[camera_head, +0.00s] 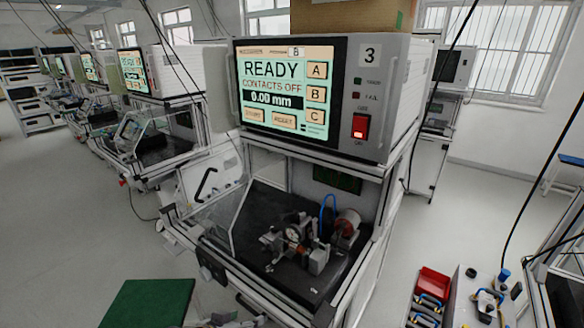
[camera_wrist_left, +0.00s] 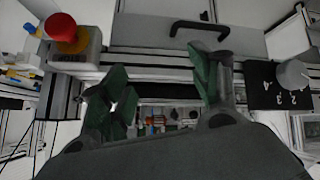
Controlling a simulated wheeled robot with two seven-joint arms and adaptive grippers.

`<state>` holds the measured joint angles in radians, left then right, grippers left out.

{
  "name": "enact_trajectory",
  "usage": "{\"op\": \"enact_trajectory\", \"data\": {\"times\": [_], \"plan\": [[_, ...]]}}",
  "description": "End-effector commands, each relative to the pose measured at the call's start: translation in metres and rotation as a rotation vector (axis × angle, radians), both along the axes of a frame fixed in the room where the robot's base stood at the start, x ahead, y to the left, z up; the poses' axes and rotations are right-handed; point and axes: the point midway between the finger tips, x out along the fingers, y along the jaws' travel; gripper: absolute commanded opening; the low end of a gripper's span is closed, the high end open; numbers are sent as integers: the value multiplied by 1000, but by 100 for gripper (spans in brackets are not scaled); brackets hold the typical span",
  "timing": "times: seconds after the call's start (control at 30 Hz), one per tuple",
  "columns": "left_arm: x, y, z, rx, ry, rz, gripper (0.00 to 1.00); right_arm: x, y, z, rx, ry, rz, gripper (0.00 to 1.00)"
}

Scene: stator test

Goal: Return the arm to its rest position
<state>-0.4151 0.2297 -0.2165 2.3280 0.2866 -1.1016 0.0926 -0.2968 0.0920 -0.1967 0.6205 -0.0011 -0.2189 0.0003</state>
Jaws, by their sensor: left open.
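My left gripper (camera_wrist_left: 160,92) is open and empty in the left wrist view. Its two green-padded fingers stand well apart, with nothing between them. Behind them are a metal frame bar and a pale panel with a black handle (camera_wrist_left: 200,27). My right gripper is in neither view.
A red button (camera_wrist_left: 61,27) on a grey box is left of the gripper, and a numbered dial (camera_wrist_left: 293,74) is at the right. A green mat (camera_head: 148,303) lies at lower left in the head view. A red bin (camera_head: 433,284) stands at lower right. Cables hang at right.

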Motion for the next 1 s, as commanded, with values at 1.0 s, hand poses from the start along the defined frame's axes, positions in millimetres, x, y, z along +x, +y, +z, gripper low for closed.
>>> {"op": "enact_trajectory", "data": {"times": [1.0], "plan": [[-107,96,-40,351,383,97,62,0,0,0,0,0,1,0]]}}
